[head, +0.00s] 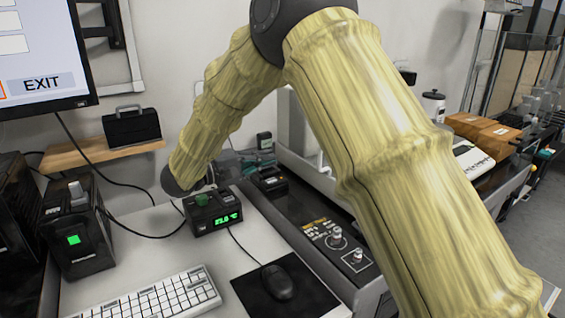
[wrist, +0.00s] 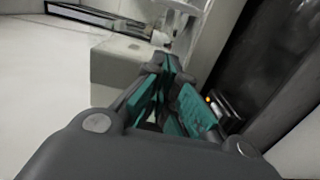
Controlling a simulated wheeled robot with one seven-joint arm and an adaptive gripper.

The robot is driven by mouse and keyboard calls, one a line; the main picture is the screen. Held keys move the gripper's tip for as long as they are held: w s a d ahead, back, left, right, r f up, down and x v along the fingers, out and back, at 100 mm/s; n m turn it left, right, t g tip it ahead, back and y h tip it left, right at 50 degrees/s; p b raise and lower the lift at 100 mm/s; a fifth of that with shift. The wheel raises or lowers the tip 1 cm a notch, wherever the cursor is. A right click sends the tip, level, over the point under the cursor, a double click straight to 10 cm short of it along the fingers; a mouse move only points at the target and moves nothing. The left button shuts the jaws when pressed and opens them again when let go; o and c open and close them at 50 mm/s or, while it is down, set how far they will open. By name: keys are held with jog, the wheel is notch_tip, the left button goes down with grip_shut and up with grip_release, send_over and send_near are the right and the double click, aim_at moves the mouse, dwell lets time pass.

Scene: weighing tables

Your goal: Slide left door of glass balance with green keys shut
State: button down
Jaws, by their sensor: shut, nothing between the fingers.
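My gripper (wrist: 168,68) shows in the wrist view with its teal finger pads together and nothing between them. Just past the fingertips is a pale upright structure (wrist: 186,22), with a white block (wrist: 118,62) beside it to the left. I cannot tell whether these belong to the glass balance. No green keys and no left door can be made out in either view. In the head view my yellow-sleeved arm covers the middle. A white upright body (head: 297,130) shows partly behind it; I cannot tell if it is a balance.
A black box with a green display (head: 214,212) stands near my wrist. A keyboard (head: 155,298), a mouse (head: 279,282) and a dark box with a green key (head: 78,235) are in front. A monitor (head: 45,55) hangs at the left. A brown box (head: 480,132) is at the right.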

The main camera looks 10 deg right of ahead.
jog(key=d+b, duration=0.2)
jog(key=d, duration=0.9)
jog(key=shift+s, duration=0.4)
